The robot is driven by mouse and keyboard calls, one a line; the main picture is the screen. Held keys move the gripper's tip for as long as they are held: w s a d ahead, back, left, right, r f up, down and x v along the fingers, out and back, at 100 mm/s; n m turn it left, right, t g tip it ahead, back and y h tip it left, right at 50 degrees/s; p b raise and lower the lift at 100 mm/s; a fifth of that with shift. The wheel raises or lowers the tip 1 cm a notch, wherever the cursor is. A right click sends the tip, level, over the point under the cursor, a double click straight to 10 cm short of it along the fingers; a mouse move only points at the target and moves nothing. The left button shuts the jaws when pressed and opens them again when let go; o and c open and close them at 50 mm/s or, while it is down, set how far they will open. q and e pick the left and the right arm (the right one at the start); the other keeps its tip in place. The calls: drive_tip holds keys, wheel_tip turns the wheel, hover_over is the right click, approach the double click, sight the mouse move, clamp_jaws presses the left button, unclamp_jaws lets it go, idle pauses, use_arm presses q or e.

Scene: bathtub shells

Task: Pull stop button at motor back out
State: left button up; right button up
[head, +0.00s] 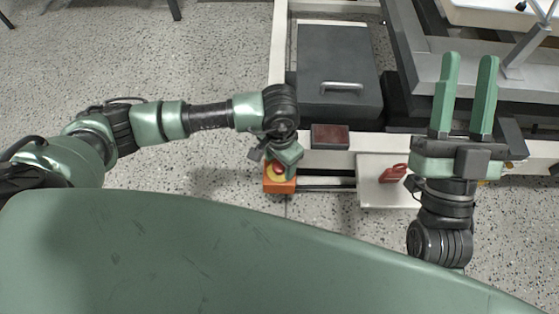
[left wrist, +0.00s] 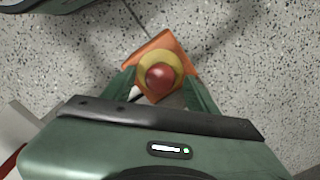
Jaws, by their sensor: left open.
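The stop button is a red round knob (left wrist: 159,77) on a yellow disc (left wrist: 146,58), set on an orange box (left wrist: 163,38). In the head view the orange box (head: 280,186) hangs at the machine's front left corner, partly covered by my left gripper (head: 282,166). In the left wrist view my left gripper (left wrist: 160,78) is open, one green finger on each side of the red knob. I cannot tell whether the fingers touch it. My right gripper (head: 469,62) is open and empty, pointing up in the picture over the machine's right part.
The machine frame (head: 336,160) holds a dark grey box with a handle (head: 338,72) and a dark red block (head: 330,137). A red object (head: 393,173) lies on a white plate (head: 376,195) right of the button. Speckled floor (head: 200,60) is open on the left.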

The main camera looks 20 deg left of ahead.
drive_tip(key=shift+f, duration=0.15)
drive_tip(key=shift+s+d+r+t, duration=0.1)
drive_tip(key=shift+s+r+t, duration=0.5)
drive_tip(key=shift+s+r, duration=0.25)
use_arm(q)
clamp_jaws()
drive_tip(key=shift+r, duration=0.35)
unclamp_jaws()
use_arm(e)
drive_tip(key=shift+w+f+g, duration=0.4)
drive_tip(key=shift+w+f, duration=0.25)
use_arm(q)
drive_tip(key=shift+r, duration=0.1)
